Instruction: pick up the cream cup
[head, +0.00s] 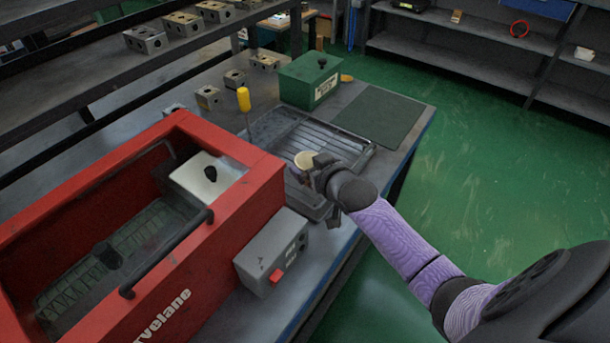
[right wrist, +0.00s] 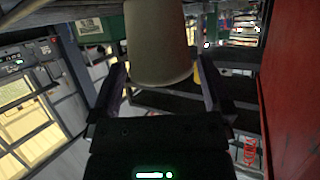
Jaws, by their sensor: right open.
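The cream cup (head: 305,160) is at the front of the grey ribbed tray (head: 280,125) in the head view, with its lower part partly hidden by my right gripper (head: 318,175). In the right wrist view the cup (right wrist: 160,45) is large and close. It stands between the two dark fingers of my right gripper (right wrist: 162,78), which are spread apart on either side. The gripper is open, and I cannot tell whether a finger touches the cup. My left gripper is not in view.
A red machine (head: 262,190) with a grey switch box (head: 270,255) stands left of the cup. A yellow-handled tool (head: 243,100) stands upright behind it. A green box (head: 309,80) and a flat dark mat (head: 380,120) lie further back. Metal blocks (head: 208,97) stand at the left.

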